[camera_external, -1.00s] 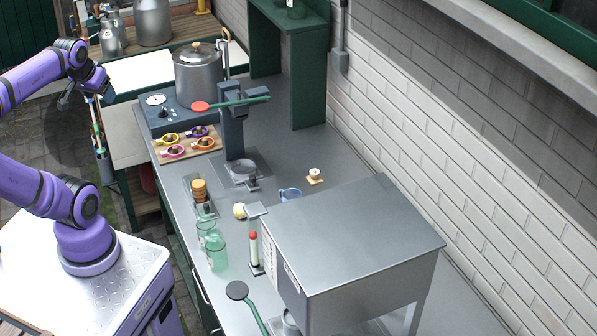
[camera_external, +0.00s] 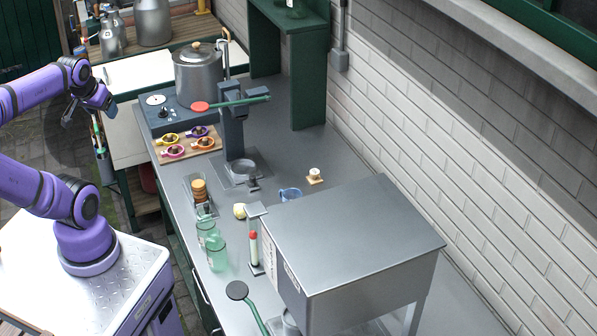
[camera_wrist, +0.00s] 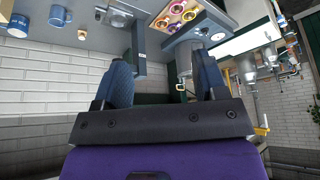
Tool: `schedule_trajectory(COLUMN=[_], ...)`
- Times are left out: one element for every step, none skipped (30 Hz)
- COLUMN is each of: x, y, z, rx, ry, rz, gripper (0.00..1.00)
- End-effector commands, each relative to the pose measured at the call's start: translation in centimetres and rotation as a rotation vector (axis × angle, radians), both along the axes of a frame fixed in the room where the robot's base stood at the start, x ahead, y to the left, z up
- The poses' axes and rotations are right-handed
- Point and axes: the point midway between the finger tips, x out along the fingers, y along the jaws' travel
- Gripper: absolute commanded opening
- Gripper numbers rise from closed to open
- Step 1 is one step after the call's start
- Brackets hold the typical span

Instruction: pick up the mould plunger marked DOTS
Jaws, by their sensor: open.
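No marking DOTS can be read in either view, so I cannot tell for sure which thing is the plunger. A small tan piece near the cups in the wrist view (camera_wrist: 82,34) may be the same thing. A round cream piece (camera_external: 239,210) lies nearer the counter's front edge. My gripper (camera_external: 88,112) is open and empty, in the air left of the counter, far from these pieces. Its two fingers show spread in the wrist view (camera_wrist: 160,72).
The dark press (camera_external: 233,130), a pot (camera_external: 199,75) and a board with several coloured cups (camera_external: 160,153) stand at the back. A blue mug (camera_external: 291,194), green glasses (camera_external: 217,254) and a large metal box (camera_external: 350,235) crowd the front. Bare counter lies along the wall.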

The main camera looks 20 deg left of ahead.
Motion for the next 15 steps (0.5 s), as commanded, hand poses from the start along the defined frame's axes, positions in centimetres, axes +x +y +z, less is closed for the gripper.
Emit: schedule_trajectory(x=[0.0, 0.1, 0.1, 0.1, 0.1, 0.1, 0.1, 0.1, 0.9, 1.3, 1.8, 2.4, 2.9, 3.5, 4.2], y=[0.0, 0.0, 0.0, 0.0, 0.0, 0.0, 0.0, 0.0, -0.2, -0.3, -0.5, -0.6, -0.8, -1.0, -1.2], z=[0.5, 0.9, 1.5, 2.2, 3.0, 3.9, 4.7, 5.5, 5.7, 6.1, 6.4, 7.0, 7.4, 7.8, 8.4], rx=[0.0, 0.0, 0.0, 0.0, 0.0, 0.0, 0.0, 0.0, -0.004, -0.007, -0.009, -0.012, -0.014, -0.017, -0.02], ry=[-0.002, -0.003, -0.005, -0.005, -0.006, -0.006, -0.005, -0.005, 0.006, 0.01, 0.013, 0.017, 0.02, 0.024, 0.029], rz=[0.0, 0.0, 0.0, 0.0, 0.0, 0.0, 0.0, 0.0, -0.003, -0.004, -0.004, -0.006, -0.007, -0.007, -0.007], gripper=[0.65, 0.65, 0.65, 0.65, 0.65, 0.65, 0.65, 0.65, 0.65, 0.65, 0.65, 0.65, 0.65, 0.65, 0.65])
